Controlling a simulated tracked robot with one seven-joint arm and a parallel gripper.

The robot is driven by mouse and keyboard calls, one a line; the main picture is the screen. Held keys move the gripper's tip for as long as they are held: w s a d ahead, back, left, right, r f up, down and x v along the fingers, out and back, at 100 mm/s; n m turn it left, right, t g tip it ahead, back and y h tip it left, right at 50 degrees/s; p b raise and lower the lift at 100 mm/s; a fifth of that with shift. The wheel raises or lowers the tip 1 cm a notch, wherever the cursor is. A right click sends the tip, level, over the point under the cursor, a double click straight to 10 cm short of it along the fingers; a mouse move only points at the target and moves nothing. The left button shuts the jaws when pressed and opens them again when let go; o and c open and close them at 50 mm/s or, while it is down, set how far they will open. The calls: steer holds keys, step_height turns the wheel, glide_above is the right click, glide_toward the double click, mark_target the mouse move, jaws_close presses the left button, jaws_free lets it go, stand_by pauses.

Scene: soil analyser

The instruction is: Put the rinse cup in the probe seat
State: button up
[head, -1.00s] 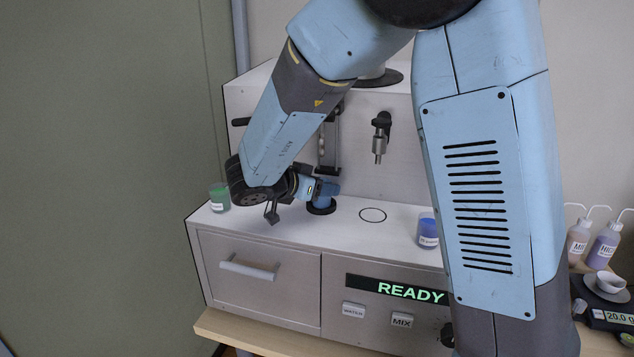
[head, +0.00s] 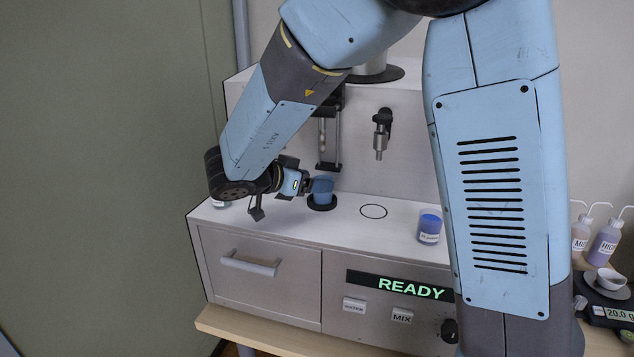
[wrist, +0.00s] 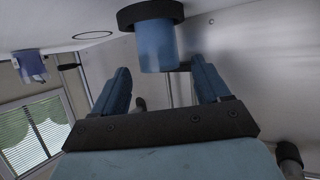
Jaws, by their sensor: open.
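The rinse cup, a plain translucent blue cup (head: 323,185), stands upright in the black ring of the probe seat (head: 322,203), below the probe (head: 322,135). The wrist view shows the cup (wrist: 156,48) upside down, with its base in the black ring (wrist: 150,14). My gripper (head: 305,187) is just left of the cup and open. In the wrist view its two fingers (wrist: 161,68) are spread, with the cup just ahead of their tips and the gap between them empty. My forearm does not hide the cup.
A labelled cup with blue contents (head: 429,228) stands on the right of the deck, beside an empty marked circle (head: 373,211). Another cup (head: 221,204) at the left edge is mostly hidden by my wrist. A nozzle (head: 380,140) hangs above the circle.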

steer(key=v, duration=0.7)
steer(key=shift+s+a+r, duration=0.15)
steer(key=shift+a, duration=0.1)
